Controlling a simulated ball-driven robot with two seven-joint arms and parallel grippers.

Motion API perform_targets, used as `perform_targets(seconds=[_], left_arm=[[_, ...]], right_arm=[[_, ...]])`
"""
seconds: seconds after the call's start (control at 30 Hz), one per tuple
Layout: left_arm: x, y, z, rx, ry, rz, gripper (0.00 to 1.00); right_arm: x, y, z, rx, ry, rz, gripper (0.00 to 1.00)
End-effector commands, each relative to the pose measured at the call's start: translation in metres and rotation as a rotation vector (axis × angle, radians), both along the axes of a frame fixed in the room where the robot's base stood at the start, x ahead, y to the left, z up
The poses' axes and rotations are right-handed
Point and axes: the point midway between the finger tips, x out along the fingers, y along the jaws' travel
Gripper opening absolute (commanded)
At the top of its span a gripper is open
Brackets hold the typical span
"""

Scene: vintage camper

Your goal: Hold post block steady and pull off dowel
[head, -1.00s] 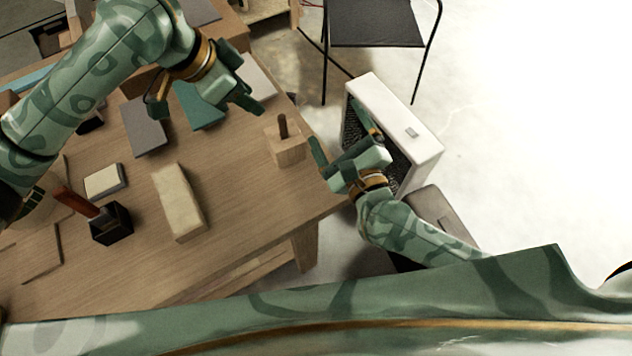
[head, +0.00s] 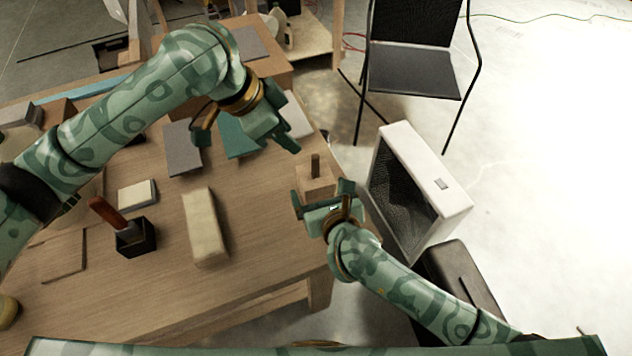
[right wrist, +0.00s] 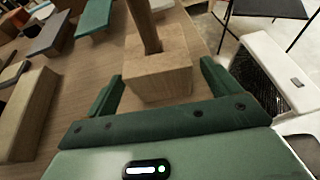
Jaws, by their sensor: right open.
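The post block (head: 318,178) is a light wooden cube near the table's right edge. A darker dowel (head: 315,163) stands upright in its top. My right gripper (head: 324,190) is open at the near side of the block. In the right wrist view the block (right wrist: 158,75) sits just ahead of and between the open fingers, with the dowel (right wrist: 143,25) rising out of the frame. My left gripper (head: 245,142) is higher, left of the block, with its fingers apart and nothing seen between them.
A cream block (head: 204,228), a black holder (head: 136,238) with a red-brown handle and a grey book (head: 184,148) lie left on the table (head: 160,285). A white heater-like box (head: 425,185) and a black chair (head: 415,72) stand off the right edge.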

Motion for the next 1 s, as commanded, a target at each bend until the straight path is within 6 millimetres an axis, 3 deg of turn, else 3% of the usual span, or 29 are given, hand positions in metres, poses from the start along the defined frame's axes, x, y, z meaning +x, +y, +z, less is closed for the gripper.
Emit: perform_targets(seconds=[0.23,0.6,0.8,0.93,1.0], left_arm=[[0.0,0.0,0.0,0.0,0.0,0.0,0.36],[0.0,0.0,0.0,0.0,0.0,0.0,0.36],[0.0,0.0,0.0,0.0,0.0,0.0,0.36],[0.0,-0.002,0.003,-0.002,-0.005,-0.003,0.34],[0.001,-0.012,0.01,-0.013,-0.015,-0.019,0.34]], right_arm=[[0.029,0.01,-0.013,-0.001,0.0,0.0,0.89],[0.035,0.011,-0.015,0.001,0.0,0.0,0.89],[0.034,0.011,-0.015,0.0,0.0,0.0,0.37],[0.034,0.011,-0.015,0.0,0.0,0.0,0.37],[0.034,0.011,-0.015,0.0,0.0,0.0,0.37]])
